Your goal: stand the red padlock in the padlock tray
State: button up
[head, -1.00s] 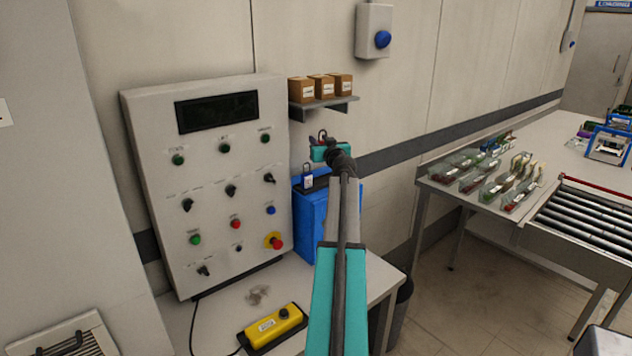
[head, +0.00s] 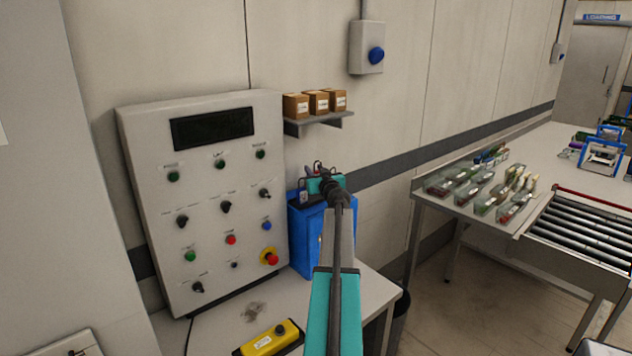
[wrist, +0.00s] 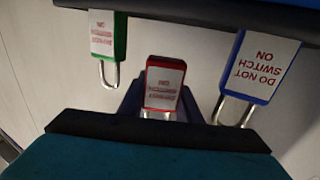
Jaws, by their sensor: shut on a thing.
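The red padlock (wrist: 165,88) is in the middle of the wrist view, with its white label upside down and shackle toward my gripper. My gripper (head: 322,182) is shut on it, above the blue cabinet (head: 306,240). In the wrist view, a green padlock (wrist: 108,35) hangs in the picture at upper left and a blue padlock (wrist: 258,68) at right, both apart from the red one. A dark edge (wrist: 225,8), apparently the padlock tray, runs across the top. Whether the red padlock touches the tray cannot be told. The arm partly hides the cabinet top in the head view.
A control panel (head: 205,280) stands left of the cabinet. A wall shelf (head: 318,124) with cardboard boxes is above my gripper. A yellow control box (head: 270,338) lies on the bench in front. A table (head: 425,192) with several clear holders is at right.

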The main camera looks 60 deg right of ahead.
jog(key=shift+f, duration=0.25)
jog(key=shift+f, duration=1.8)
jog(key=shift+f, duration=0.15)
jog(key=o, duration=0.8)
jog(key=shift+r, duration=0.25)
jog(key=shift+s+a+f, duration=0.15)
jog(key=shift+s+a, duration=0.05)
jog(key=shift+s, duration=0.1)
jog(key=shift+b+v, duration=0.35)
jog(key=shift+v, duration=0.85)
jog(key=shift+b+v, duration=1.25)
jog(key=shift+v, duration=3.3)
